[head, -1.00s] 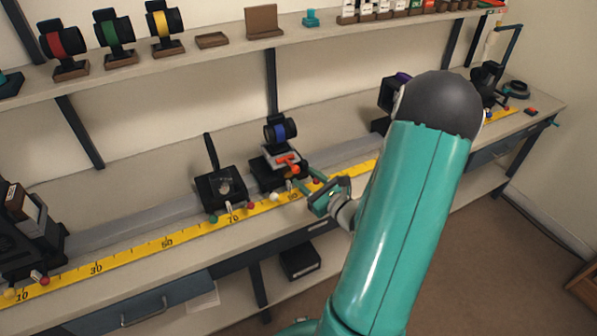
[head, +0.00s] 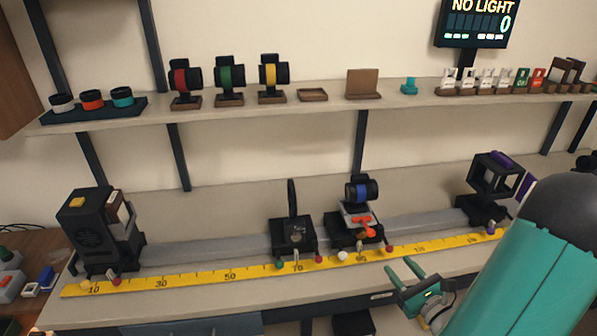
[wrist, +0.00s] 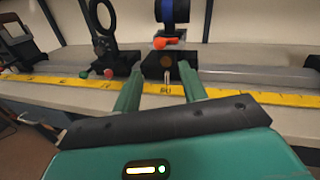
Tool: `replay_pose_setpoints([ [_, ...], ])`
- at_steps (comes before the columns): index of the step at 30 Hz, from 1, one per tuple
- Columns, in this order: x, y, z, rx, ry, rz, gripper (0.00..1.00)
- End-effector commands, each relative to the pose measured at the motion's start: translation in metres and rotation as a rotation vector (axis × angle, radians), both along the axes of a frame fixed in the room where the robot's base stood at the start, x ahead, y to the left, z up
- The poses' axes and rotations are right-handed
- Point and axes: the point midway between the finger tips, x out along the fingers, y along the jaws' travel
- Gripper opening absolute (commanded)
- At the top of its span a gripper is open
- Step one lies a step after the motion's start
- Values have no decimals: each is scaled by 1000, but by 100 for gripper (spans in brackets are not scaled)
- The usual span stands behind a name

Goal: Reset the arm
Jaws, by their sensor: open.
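My gripper (head: 412,277) is teal and open, with nothing between its fingers. In the head view it hangs in front of the bench's front edge, at the lower right. It also shows in the wrist view (wrist: 160,88), its two fingers apart and pointing toward the rail. The blue-ringed lens mount (head: 361,189) with an orange lever (head: 364,228) stands on the rail beyond the gripper. It also shows in the wrist view (wrist: 174,12). My arm hides part of the bench at the right.
A yellow scale (head: 200,277) runs along the rail. A black lamp-like box (head: 100,232), a dark upright holder (head: 292,233) and a square frame mount (head: 493,180) stand along it. The shelf above holds red, green and yellow lens mounts (head: 272,75). A display (head: 476,20) reads "NO LIGHT".

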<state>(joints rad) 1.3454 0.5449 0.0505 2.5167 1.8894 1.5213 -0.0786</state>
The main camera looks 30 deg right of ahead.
Motion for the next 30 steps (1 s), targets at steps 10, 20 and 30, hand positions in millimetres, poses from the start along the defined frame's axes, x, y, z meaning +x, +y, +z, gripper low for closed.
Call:
replay_pose_setpoints([
  [10,33,59,27,-129,42,278,42],
  [20,40,225,68,-652,187,1050,42],
  [30,-7,295,93,-1443,272,1581,42],
])
